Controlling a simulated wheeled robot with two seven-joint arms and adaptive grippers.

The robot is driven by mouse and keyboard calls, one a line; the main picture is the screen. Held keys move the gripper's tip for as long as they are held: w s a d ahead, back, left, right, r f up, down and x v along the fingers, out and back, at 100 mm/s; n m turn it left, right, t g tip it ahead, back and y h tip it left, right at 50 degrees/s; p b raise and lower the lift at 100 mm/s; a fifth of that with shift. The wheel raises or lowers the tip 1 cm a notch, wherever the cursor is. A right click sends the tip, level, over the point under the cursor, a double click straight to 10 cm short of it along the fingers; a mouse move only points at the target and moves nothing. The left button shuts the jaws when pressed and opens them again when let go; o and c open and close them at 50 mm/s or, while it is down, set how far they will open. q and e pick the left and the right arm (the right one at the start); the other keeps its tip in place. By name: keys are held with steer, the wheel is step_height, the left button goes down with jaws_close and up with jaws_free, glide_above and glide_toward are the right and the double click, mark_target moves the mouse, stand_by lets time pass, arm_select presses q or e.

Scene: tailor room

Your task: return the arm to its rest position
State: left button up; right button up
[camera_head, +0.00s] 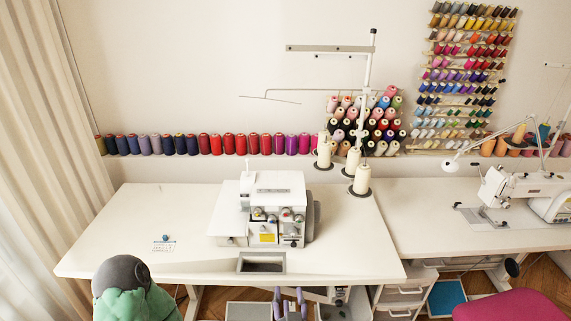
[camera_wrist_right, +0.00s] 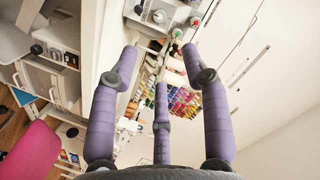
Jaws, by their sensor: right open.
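My right gripper (camera_head: 290,306) shows at the bottom edge of the head view, in front of the table's front edge and low. Only its purple fingers show there. In the right wrist view its three purple fingers (camera_wrist_right: 161,68) are spread apart, with nothing between them. Most of the right arm is out of the head view.
A white table (camera_head: 130,225) carries a white serger (camera_head: 277,190) and a small blue-topped item (camera_head: 166,238). A pink seat (camera_head: 510,306) is at the lower right.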

steer(key=d+f+n+g+y+p, duration=0.1)
steer(key=d+f+n+g, duration=0.2)
steer(key=f, duration=0.6)
steer(key=d+f+g, duration=0.2)
steer(key=f+g, duration=0.3)
steer(key=f, duration=0.4)
steer(key=s+d+f+n+g+y+p, duration=0.1)
steer(key=s+d+f+g, duration=0.3)
steer(key=s+f, duration=0.9)
steer(key=s+g+y, duration=0.1)
steer(key=s+g, duration=0.1)
steer(key=g, duration=0.1)
steer(key=shift+s+f+g, duration=0.15)
steer(key=shift+f+g, duration=0.15)
steer(key=shift+f, duration=0.05)
